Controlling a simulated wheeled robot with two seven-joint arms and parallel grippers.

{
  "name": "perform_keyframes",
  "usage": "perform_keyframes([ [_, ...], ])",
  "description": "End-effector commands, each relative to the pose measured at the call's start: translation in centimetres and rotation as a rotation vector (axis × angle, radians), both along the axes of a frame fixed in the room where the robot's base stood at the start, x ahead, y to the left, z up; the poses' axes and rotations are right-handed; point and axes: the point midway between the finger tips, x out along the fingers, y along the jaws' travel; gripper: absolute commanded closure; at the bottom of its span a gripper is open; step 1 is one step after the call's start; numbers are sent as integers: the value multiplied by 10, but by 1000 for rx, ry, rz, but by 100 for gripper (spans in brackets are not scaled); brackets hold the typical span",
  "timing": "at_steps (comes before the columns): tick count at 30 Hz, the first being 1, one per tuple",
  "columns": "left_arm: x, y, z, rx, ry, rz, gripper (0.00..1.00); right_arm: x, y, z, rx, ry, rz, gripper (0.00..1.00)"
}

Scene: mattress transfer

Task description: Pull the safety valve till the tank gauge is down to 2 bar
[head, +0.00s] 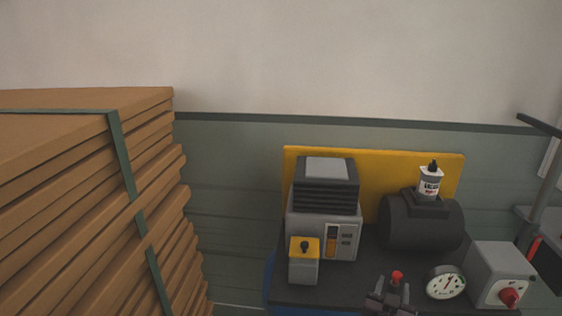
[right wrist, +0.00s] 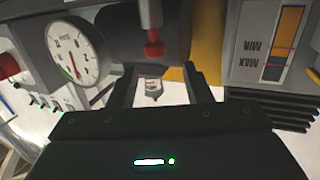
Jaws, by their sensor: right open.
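The safety valve (head: 397,277) shows as a small red knob at the front of the dark compressor. In the right wrist view the red valve knob (right wrist: 153,49) hangs from a grey stem, just beyond and between my fingertips. My right gripper (head: 392,291) is open around the line of the knob; contact cannot be told. It also shows in the right wrist view (right wrist: 161,78), with nothing in its jaws. My left gripper is not in view.
The dark tank (head: 421,222) has a small bottle (head: 430,183) on top. A grey box with a red knob (head: 500,275) stands right of the gauge. A grey vented unit (head: 325,208) is left of the tank. A tall strapped cardboard stack (head: 80,210) fills the left.

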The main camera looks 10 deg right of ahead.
Motion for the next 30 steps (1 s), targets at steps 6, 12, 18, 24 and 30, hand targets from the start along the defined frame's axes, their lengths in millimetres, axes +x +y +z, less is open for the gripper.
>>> perform_keyframes([
  [6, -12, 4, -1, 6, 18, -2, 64, -27, 41, -20, 154, 266, 227, 55],
  [12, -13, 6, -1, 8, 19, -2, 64, -90, 95, -35, 244, 617, 445, 55],
  [18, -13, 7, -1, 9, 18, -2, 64, -146, 121, -37, 257, 862, 548, 55],
  [24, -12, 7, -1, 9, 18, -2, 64, -193, 133, -33, 245, 1043, 604, 55],
  [30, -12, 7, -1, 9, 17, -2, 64, -236, 139, -26, 221, 1205, 637, 55],
])
